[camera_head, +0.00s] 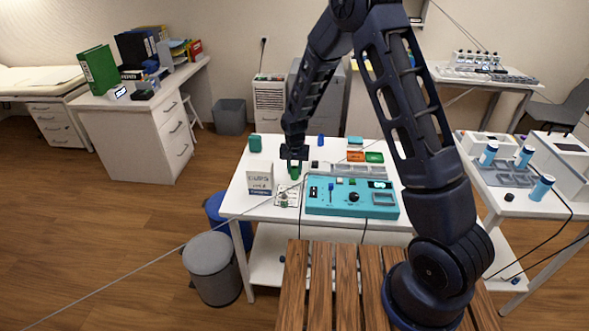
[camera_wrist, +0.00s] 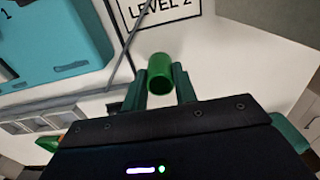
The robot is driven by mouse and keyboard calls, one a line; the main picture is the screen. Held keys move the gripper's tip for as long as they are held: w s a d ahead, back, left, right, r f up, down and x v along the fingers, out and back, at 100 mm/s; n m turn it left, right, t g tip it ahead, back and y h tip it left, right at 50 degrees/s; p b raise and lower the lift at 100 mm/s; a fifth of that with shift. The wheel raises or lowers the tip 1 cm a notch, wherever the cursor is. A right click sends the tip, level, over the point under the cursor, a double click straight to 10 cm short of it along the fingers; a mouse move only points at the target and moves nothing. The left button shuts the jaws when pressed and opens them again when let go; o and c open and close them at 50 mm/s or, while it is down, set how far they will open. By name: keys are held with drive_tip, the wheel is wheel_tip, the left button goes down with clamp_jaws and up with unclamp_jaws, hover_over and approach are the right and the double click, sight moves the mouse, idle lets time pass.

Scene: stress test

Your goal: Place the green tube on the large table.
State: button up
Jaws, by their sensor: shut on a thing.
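The green tube (camera_head: 294,173) is between the fingers of my gripper (camera_head: 294,165), over the left part of the white table (camera_head: 240,205). In the wrist view my gripper (camera_wrist: 160,88) is shut on the green tube (camera_wrist: 160,66), whose open round end faces the camera. In the head view the tube looks upright. I cannot tell whether its lower end touches the table. The white table top (camera_wrist: 215,60) shows around the tube in the wrist view.
A teal device (camera_head: 340,197) with cables stands right of the tube. A white labelled box (camera_head: 259,180) and a printed card (camera_head: 287,196) are close by. A grey tray (camera_head: 357,171) and small coloured boxes (camera_head: 374,157) stand behind. A side table at right holds blue bottles (camera_head: 488,153).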

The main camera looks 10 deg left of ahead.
drive_tip(key=shift+f, duration=0.1)
drive_tip(key=o, duration=1)
drive_tip(key=shift+c, duration=0.2)
wheel_tip(320, 180, up, 12)
drive_tip(key=s+d+r+t+y, duration=0.1)
drive_tip(key=s+d+r, duration=0.2)
drive_tip(key=d+r, duration=0.75)
drive_tip(key=s+d+r+t, duration=0.1)
drive_tip(key=s+d+r, duration=0.3)
drive_tip(key=d+r, duration=0.65)
drive_tip(key=s+d+r+t+h, duration=0.1)
drive_tip(key=s+d+r, duration=0.3)
drive_tip(key=s+d, duration=1.2)
drive_tip(key=s+t, duration=0.1)
drive_tip(key=s, duration=0.2)
drive_tip(key=shift+d+t, duration=0.25)
drive_tip(key=shift+t, duration=0.05)
